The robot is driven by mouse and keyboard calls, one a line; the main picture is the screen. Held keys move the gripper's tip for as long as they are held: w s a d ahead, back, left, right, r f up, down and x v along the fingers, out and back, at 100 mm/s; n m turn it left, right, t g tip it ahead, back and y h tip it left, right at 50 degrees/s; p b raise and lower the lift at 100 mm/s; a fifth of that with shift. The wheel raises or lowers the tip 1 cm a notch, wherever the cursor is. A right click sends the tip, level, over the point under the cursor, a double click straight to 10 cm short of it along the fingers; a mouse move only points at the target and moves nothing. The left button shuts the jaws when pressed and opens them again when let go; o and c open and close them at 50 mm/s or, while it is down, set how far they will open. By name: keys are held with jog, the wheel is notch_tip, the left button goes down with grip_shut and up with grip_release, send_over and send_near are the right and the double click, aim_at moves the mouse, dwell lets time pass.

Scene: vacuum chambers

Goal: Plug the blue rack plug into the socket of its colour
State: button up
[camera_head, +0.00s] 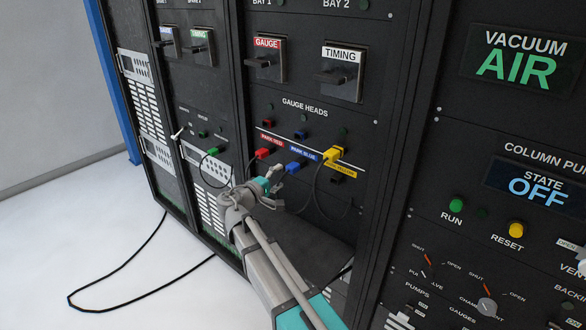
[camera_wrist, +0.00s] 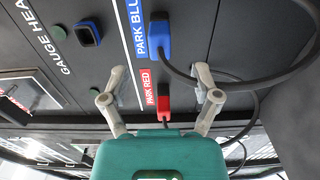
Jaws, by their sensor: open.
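The blue plug (camera_head: 296,166) sits in its parking place under the PARK BLUE label, its dark cable hanging down. In the wrist view the blue plug (camera_wrist: 160,39) is ahead of my fingertips, near the top middle. The empty blue-rimmed socket (camera_head: 300,134) is above that label; the wrist view also shows this blue socket (camera_wrist: 88,36) at upper left. My gripper (camera_head: 272,180) is open and empty, just below and left of the blue plug. In the wrist view my gripper (camera_wrist: 160,98) has its fingers apart, with the red plug (camera_wrist: 163,103) showing between them.
The red plug is parked left of the blue one, below an empty red socket (camera_head: 267,123). A yellow plug (camera_head: 334,153) sits right, above a dark opening (camera_head: 337,179). A green plug (camera_head: 212,151) is farther left. Loose cables hang in front of the panel.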

aim_at(289, 170)
jog(key=shift+x, duration=3.15)
jog(key=shift+c, duration=0.3)
grip_shut()
jog(key=shift+s+a, duration=0.1)
jog(key=shift+s, duration=0.05)
jog(key=shift+s+a, duration=0.45)
jog(key=shift+s, duration=0.15)
jog(key=shift+s+a, duration=0.4)
jog(key=shift+s, duration=0.15)
jog(key=shift+s+a, duration=0.45)
jog(key=shift+s, duration=0.1)
